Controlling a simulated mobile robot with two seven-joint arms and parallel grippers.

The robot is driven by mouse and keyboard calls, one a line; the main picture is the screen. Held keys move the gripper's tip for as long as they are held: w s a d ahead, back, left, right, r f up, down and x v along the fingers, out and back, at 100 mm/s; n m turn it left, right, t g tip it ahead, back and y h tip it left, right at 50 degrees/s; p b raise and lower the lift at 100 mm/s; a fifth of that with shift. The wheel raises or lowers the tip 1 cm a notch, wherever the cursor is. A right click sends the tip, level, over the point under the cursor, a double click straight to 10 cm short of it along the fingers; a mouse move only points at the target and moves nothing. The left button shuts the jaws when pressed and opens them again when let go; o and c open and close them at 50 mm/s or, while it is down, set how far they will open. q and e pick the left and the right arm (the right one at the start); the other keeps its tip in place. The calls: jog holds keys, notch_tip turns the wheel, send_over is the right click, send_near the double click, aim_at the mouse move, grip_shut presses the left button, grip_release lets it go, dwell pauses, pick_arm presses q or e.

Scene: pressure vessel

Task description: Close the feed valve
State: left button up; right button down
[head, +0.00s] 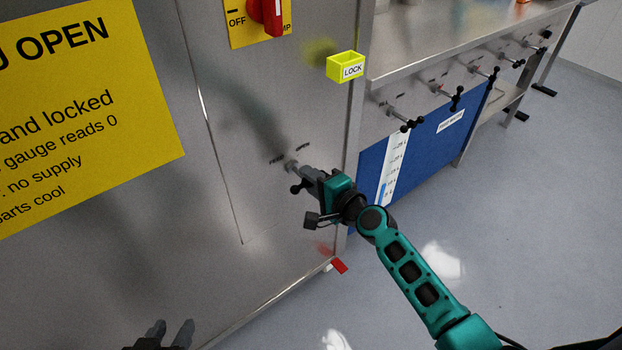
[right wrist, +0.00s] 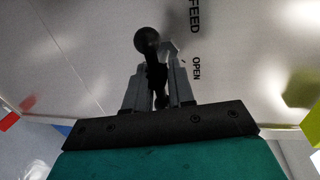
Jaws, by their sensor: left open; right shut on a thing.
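The feed valve (head: 296,187) is on the steel panel, left of the panel's right edge. Its black handle ends in a round knob. In the right wrist view the handle (right wrist: 147,41) stands between the fingers, knob beyond the tips, beside printed FEED and OPEN marks. My right gripper (head: 309,175) is shut on this handle, and its fingers hide part of the valve. My left gripper (head: 168,334) is open and empty at the bottom edge of the head view, apart from the valve.
A yellow LOCK box (head: 346,67) and a red rotary switch (head: 268,15) are on the panel above. A large yellow sign (head: 80,120) is at left. A bench (head: 470,40) with several black-handled valves stands at right. A red tag (head: 339,266) hangs low. The floor at right is clear.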

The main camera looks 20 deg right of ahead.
jog(key=shift+s+d+f, duration=0.1)
jog(key=shift+d+f, duration=0.1)
jog(key=shift+f, duration=0.1)
jog(key=c, duration=1.2)
grip_release()
jog(key=shift+a+r, duration=0.1)
jog(key=shift+r, duration=0.05)
jog(key=shift+p+v, duration=0.55)
jog(key=shift+v, duration=5.9)
